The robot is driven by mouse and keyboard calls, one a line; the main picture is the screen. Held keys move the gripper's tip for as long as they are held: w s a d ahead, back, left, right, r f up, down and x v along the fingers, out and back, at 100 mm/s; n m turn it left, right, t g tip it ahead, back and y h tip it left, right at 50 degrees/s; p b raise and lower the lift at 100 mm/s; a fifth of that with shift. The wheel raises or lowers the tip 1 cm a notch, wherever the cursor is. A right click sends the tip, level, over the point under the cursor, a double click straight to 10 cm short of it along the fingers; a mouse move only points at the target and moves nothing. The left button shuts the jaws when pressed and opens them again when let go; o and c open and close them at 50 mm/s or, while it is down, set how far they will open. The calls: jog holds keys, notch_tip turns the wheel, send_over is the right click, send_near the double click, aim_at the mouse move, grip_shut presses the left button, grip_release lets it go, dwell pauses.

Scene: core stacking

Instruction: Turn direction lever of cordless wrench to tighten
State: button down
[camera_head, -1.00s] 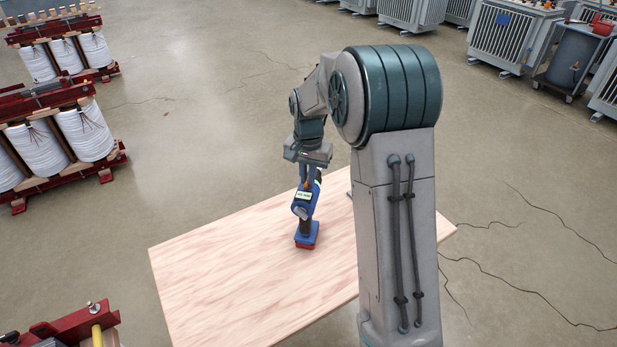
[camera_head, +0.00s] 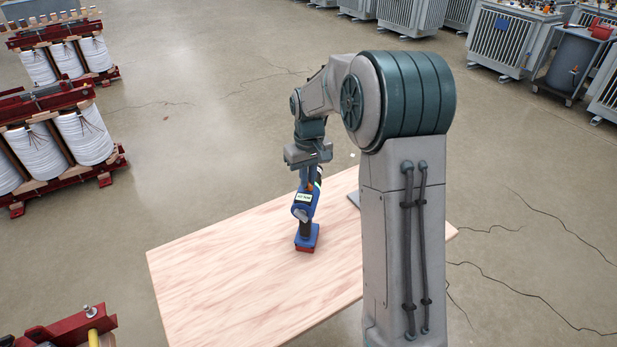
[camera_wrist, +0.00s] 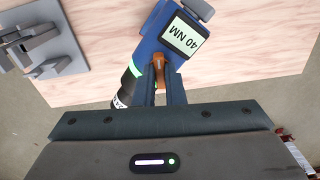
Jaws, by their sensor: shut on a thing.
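The blue cordless wrench (camera_head: 303,211) stands upright on its red and blue battery foot (camera_head: 307,240) on the wooden table. In the wrist view its blue body (camera_wrist: 152,38) carries a screen reading "40 NM" (camera_wrist: 183,36), with a green band and a dark nose at lower left. The orange direction lever (camera_wrist: 160,62) sits below the screen. My gripper (camera_wrist: 162,72) is shut on the lever, with its two fingers on either side of it. In the head view my gripper (camera_head: 306,178) is at the wrench's top, and the lever is mostly hidden there.
The wooden table (camera_head: 220,270) has clear room left and front of the wrench. A grey fixture (camera_wrist: 40,45) lies on the table beside the wrench. Coil racks (camera_head: 60,140) stand on the floor at left, and transformers (camera_head: 505,40) stand at the back right.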

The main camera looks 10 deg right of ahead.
jog(key=shift+n, duration=0.5)
jog(key=c, duration=1.5)
grip_release()
notch_tip(320, 180, up, 14)
jog(key=shift+d+f+b, duration=0.1)
jog(key=shift+d+b, duration=0.05)
jog(key=shift+b, duration=0.25)
